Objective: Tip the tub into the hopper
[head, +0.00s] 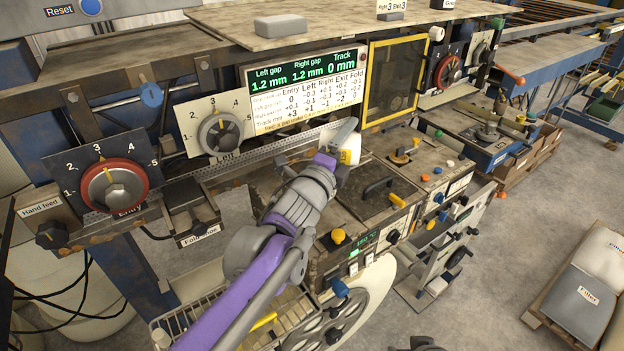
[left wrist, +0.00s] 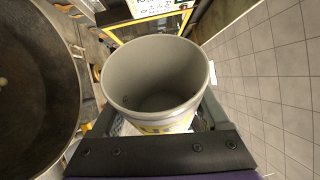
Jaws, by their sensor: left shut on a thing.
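My left gripper (head: 340,150) is shut on the tub, a pale tub with a yellow band, at the machine front below the gap display. In the head view only a small white-and-yellow part of the tub (head: 351,146) shows beyond the gripper. In the left wrist view the tub (left wrist: 158,80) sits between the jaws, its grey inside visible and looking empty. A wide round dark vessel (left wrist: 38,85), perhaps the hopper, lies to its left, apart from the tub. I cannot pick out the hopper in the head view. My right gripper is not clearly seen.
The gap display (head: 305,85) and a yellow-framed window (head: 394,80) stand behind the gripper. Dial knobs (head: 114,186) line the left panel. A worktop with a black handle (head: 378,187) lies right of the gripper.

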